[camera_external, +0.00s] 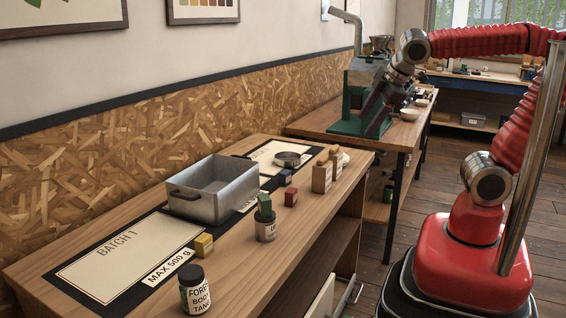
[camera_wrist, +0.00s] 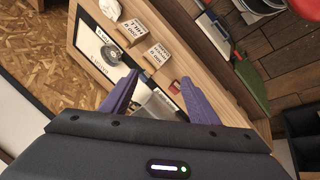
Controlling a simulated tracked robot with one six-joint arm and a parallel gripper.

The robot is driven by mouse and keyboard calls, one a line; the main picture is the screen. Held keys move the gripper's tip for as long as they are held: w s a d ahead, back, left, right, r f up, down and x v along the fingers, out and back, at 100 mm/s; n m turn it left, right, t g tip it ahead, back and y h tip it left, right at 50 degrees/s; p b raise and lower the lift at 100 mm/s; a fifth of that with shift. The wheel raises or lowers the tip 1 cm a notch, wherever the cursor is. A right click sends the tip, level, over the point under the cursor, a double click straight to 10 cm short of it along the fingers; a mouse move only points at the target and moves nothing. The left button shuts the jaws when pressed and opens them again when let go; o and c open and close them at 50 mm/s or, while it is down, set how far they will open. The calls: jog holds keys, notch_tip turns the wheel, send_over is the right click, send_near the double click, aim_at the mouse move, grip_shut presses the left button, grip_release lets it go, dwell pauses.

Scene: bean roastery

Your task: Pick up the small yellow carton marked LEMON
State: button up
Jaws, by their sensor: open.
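A small yellow carton (camera_external: 203,244) sits on the wooden bench beside the dark mat, near the MAX 500 g label; I cannot read any word on it. It does not show clearly in the wrist view. My gripper (camera_external: 378,117) is raised at the far end of the bench, in front of the green machine and well away from the carton. In the wrist view my gripper (camera_wrist: 160,92) has its two purple fingers spread apart, with nothing held between them.
A grey metal bin (camera_external: 212,190) stands on the mat behind the carton. A dark labelled jar (camera_external: 194,289) and a can with a green block (camera_external: 265,222) stand nearby. Tan cartons (camera_external: 322,176), a red block (camera_external: 291,197) and a round dish (camera_external: 287,159) are farther back.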

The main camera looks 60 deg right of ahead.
jog(key=w+a+r+n+t+h, duration=0.1)
jog(key=w+a+n+t+h, duration=0.15)
jog(key=w+a+n, duration=1.3)
jog(key=a+f+n+t+y, duration=0.1)
jog(key=a+n+t+y, duration=0.15)
jog(key=a+n, duration=0.8)
jog(key=a+f+n+t+y, duration=0.2)
jog(key=a+n+t, duration=0.1)
jog(key=a, duration=1.5)
send_near(207, 242)
jog(key=shift+s+d+r, duration=0.15)
jog(key=shift+s+r, duration=0.1)
jog(key=shift+s, duration=0.45)
jog(key=shift+w, duration=0.1)
jog(key=x, duration=0.8)
jog(key=shift+w+f, duration=0.1)
jog(key=shift+w, duration=0.1)
jog(key=shift+w, duration=0.1)
